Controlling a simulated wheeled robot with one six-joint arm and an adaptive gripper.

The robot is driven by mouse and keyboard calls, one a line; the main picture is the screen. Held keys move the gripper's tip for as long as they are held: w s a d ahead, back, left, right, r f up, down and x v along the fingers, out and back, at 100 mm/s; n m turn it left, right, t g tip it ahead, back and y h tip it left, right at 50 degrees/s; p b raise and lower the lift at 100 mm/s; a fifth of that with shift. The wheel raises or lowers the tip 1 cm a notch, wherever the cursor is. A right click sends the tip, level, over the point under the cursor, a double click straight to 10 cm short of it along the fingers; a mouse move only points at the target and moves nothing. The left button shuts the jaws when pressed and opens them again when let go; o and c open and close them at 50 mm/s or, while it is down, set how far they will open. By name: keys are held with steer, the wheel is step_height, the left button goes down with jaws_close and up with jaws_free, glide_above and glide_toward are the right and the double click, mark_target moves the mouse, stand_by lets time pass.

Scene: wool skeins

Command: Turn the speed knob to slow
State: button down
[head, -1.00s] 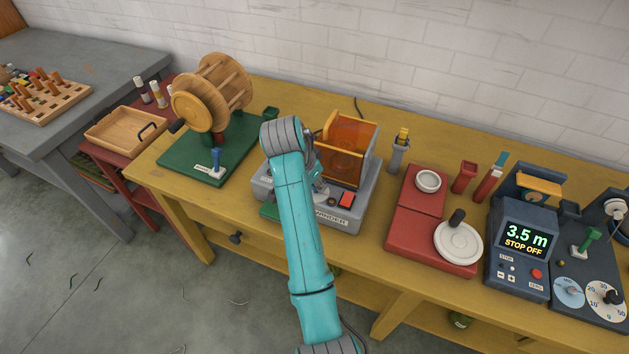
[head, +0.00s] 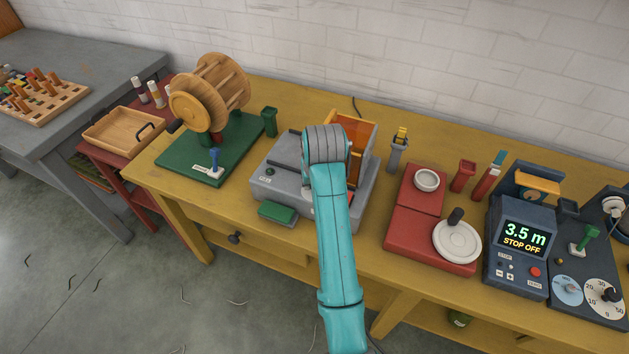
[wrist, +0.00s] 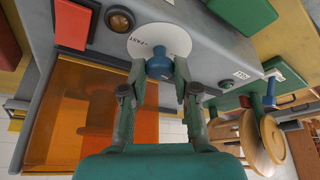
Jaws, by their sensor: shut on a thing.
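The speed knob (wrist: 160,68) is blue and stands on a round white dial (wrist: 162,40) on the front of the grey winder. In the wrist view my gripper (wrist: 158,80) is shut on the knob, with one finger on each side of it.
An amber guard (head: 366,135) on the winder is close to my wrist. A red button (wrist: 72,25) and a round dark part (wrist: 119,19) sit beside the dial. A green block (head: 278,212) is at the winder's front. A red stand (head: 405,235) is to the right.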

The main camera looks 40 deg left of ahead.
steer(key=shift+d+f+n+g, duration=0.1)
steer(key=shift+n+g, duration=0.3)
steer(key=shift+n, duration=0.7)
steer(key=c, duration=0.9)
jaws_free()
steer(key=shift+v, duration=3.75)
steer(key=shift+d, duration=0.1)
